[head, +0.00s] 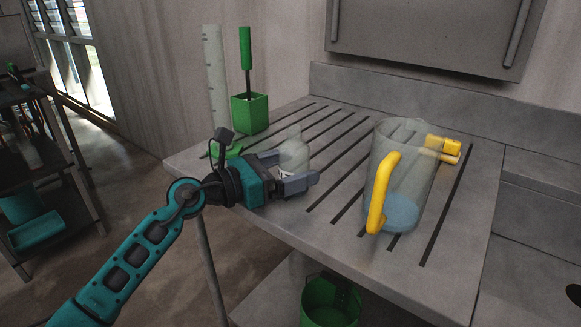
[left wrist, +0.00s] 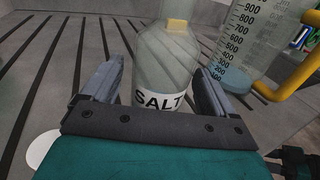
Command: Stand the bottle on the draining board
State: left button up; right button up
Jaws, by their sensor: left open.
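The bottle (head: 294,150) is clear glass with a white label reading SALT, which shows in the left wrist view (left wrist: 160,99). It looks upright on the grooved grey draining board (head: 335,142), near its left front edge. My left gripper (head: 298,167) is open, with one finger on each side of the bottle. In the left wrist view the bottle is between the fingers (left wrist: 160,78), with gaps showing at both sides. The gripper body hides the bottle's base in that view, so I cannot see it meet the board. My right gripper is not in view.
A large clear jug (head: 408,180) with a yellow handle and bluish liquid stands to the right. A yellow item (head: 440,144) lies behind it. A green box (head: 250,113) holding a green-handled tool and a tall measuring cylinder (head: 215,85) stand at the back left.

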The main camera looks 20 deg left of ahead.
pick_arm(q)
jog(key=shift+r, duration=0.3)
jog(key=b+v, duration=0.1)
jog(key=v, duration=1.1)
jog(key=shift+f, duration=0.1)
